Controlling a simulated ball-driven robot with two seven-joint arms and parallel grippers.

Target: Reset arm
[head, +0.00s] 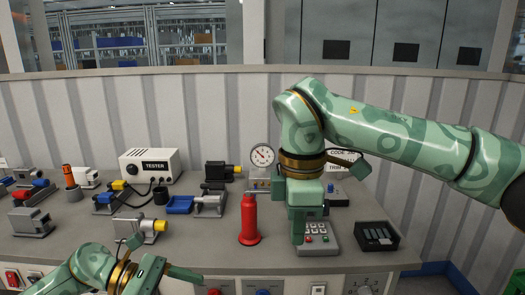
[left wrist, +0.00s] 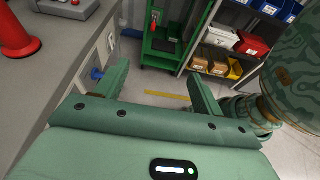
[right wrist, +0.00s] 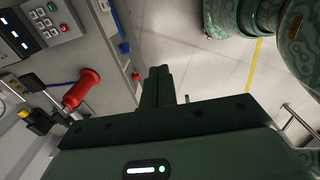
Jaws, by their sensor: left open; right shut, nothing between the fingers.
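My right gripper (head: 300,228) hangs over the workbench in front of the keypad box, pointing down. In the right wrist view its fingers (right wrist: 158,86) are together with nothing between them. My left gripper (head: 157,258) is low at the front edge of the bench. In the left wrist view its fingers (left wrist: 160,88) are wide apart and empty, with the floor showing between them. A red stand-like tool (head: 249,222) stands upright on the bench, left of my right gripper and apart from it.
The bench holds a white tester box (head: 150,165), a round gauge (head: 262,156), a keypad box (head: 320,238), a black tray (head: 377,236) and several small clamp-like units at the left. A shelf with bins (left wrist: 228,50) and a green cart (left wrist: 165,45) stand beyond open floor.

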